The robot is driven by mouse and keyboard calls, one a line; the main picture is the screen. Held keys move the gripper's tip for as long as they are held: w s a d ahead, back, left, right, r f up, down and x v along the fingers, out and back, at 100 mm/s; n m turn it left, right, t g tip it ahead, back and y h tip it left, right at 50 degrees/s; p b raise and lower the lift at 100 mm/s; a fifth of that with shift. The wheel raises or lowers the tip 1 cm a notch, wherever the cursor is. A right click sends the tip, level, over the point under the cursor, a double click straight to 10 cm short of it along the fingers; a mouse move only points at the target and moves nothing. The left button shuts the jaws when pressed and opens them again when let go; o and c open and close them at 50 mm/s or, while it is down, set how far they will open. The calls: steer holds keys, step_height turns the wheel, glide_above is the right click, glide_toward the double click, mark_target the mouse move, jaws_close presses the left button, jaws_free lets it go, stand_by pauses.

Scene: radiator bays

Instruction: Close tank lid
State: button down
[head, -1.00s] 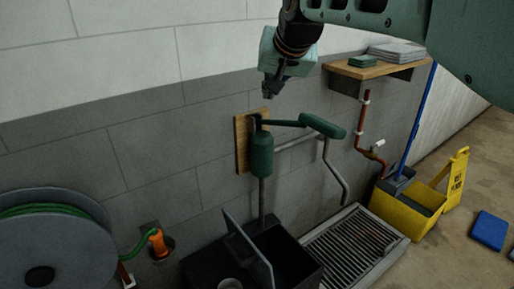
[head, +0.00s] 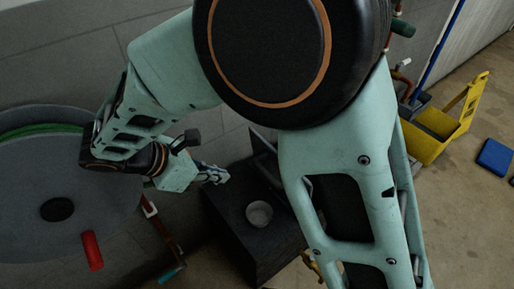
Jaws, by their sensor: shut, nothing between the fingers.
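The tank is a dark box (head: 232,226) in the middle of the head view, below my gripper. Its lid (head: 262,142) is a thin dark panel that stands raised and tilted, open; my arm hides part of it and most of the tank opening. My gripper (head: 223,177) is shut and empty. It points right, over the tank's left back part and left of the lid, with a visible gap to the lid. I cannot tell its exact height above the tank top.
A grey cup (head: 259,214) stands on the tank's fixed top, near my gripper. A large hose reel (head: 40,170) is at the left, with a red handle (head: 92,250). A yellow mop bucket (head: 432,140) and a blue item (head: 495,156) are on the floor at the right.

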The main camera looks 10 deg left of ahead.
mark_target(271, 183)
steer(key=b+x, duration=0.1)
steer(key=x, duration=0.5)
steer(key=w+d+r+b+x, duration=0.1)
steer(key=x, duration=0.5)
steer(key=shift+w+d+n+b, duration=0.3)
steer(key=shift+w+b, duration=0.1)
steer(key=shift+w, duration=0.05)
steer(key=shift+w+r+p, duration=0.1)
steer(key=shift+p, duration=0.2)
